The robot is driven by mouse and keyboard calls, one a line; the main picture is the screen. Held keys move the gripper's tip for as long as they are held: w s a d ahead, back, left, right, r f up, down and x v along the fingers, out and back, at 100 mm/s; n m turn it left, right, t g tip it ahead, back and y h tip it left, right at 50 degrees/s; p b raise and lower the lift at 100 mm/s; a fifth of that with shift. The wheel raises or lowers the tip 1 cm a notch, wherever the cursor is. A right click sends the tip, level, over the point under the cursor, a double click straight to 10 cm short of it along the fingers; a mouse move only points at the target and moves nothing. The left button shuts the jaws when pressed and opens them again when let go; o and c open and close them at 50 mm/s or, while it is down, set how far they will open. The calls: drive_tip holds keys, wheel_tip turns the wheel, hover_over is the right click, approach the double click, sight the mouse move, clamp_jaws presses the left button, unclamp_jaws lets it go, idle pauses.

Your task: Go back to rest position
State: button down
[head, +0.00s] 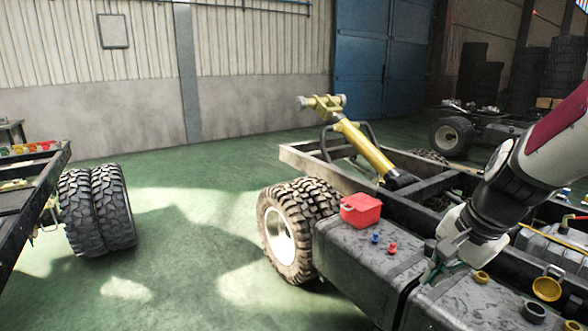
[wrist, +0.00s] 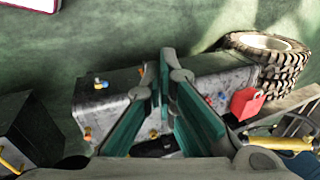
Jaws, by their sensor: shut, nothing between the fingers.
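My gripper (head: 440,268) hangs from my arm at the right of the head view, low over the grey tank boxes on the chassis. In the wrist view my gripper (wrist: 166,62) shows its green-padded fingers meeting at the tips, with nothing held. I cannot tell from these frames whether the tips touch the tank top.
A red box (head: 361,209) and small blue (head: 376,238) and red (head: 392,248) caps sit on the tank (head: 350,255). A yellow ring-shaped cap (head: 547,288) is at the right. A yellow cylinder (head: 362,147) rises behind. Green floor (head: 185,250) lies open at left.

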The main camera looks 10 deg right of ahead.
drive_tip(key=s+a+r+n+p, duration=0.2)
drive_tip(key=s+a+r+n, duration=0.3)
drive_tip(key=s+a+n, duration=0.1)
drive_tip(key=s+a+r+n+h+p, duration=0.1)
drive_tip(key=s+a+r+n, duration=0.4)
drive_tip(key=s, duration=0.6)
drive_tip(key=a+n+p, duration=0.1)
drive_tip(key=a+n, duration=0.1)
drive_tip(key=n, duration=0.1)
drive_tip(key=shift+a+r+t, duration=0.3)
drive_tip(key=shift+r, duration=0.1)
